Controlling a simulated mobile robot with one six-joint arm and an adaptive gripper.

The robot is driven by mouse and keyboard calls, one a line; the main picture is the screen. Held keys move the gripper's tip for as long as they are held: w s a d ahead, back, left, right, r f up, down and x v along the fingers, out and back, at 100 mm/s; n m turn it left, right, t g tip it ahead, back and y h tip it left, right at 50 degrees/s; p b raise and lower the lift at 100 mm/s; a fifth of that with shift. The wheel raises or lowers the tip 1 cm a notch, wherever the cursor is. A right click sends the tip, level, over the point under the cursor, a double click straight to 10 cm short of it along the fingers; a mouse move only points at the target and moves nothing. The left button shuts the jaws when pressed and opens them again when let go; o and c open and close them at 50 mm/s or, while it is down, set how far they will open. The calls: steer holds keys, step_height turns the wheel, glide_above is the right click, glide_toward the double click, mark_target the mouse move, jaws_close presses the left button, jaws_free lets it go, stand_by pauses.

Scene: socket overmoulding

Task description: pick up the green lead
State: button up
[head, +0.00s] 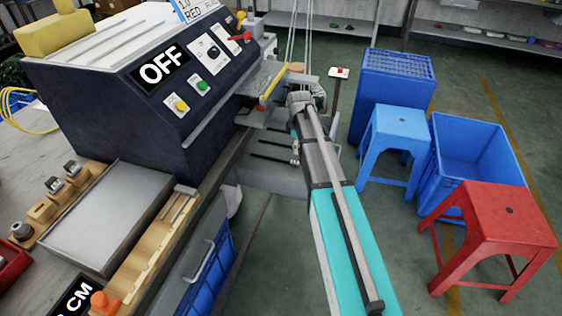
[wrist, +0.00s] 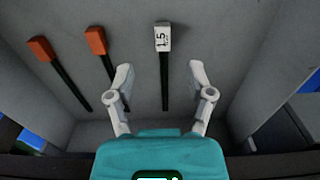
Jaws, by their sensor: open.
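My gripper (wrist: 160,68) is open, its two pale fingers spread wide with nothing between them that I can see held. In the wrist view, a lead with a white head marked 1.5 (wrist: 162,40) and a black stem lies in a grey tray (wrist: 215,30), straight ahead between the finger lines. Two leads with orange heads lie to its left, one nearer (wrist: 96,42) and one farther left (wrist: 42,48). No green head shows in either view. In the head view my arm reaches over the tray, and the gripper is largely hidden behind it.
A dark machine (head: 120,100) marked OFF stands left of the tray. A grey plate (head: 110,215) and wooden racks (head: 150,245) lie on the bench. Blue stool (head: 397,125), blue crate (head: 470,150) and red stool (head: 490,215) stand on the right. Tray walls flank my fingers.

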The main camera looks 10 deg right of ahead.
mark_target(296, 162)
steer(key=shift+f+b, duration=1.15)
steer(key=shift+b, duration=0.05)
steer(key=shift+f, duration=0.15)
steer(key=shift+s+a+f+b, duration=0.1)
steer(key=shift+a+f+b, duration=0.05)
steer(key=shift+f+b, duration=2.35)
steer(key=shift+r, duration=0.1)
jaws_close()
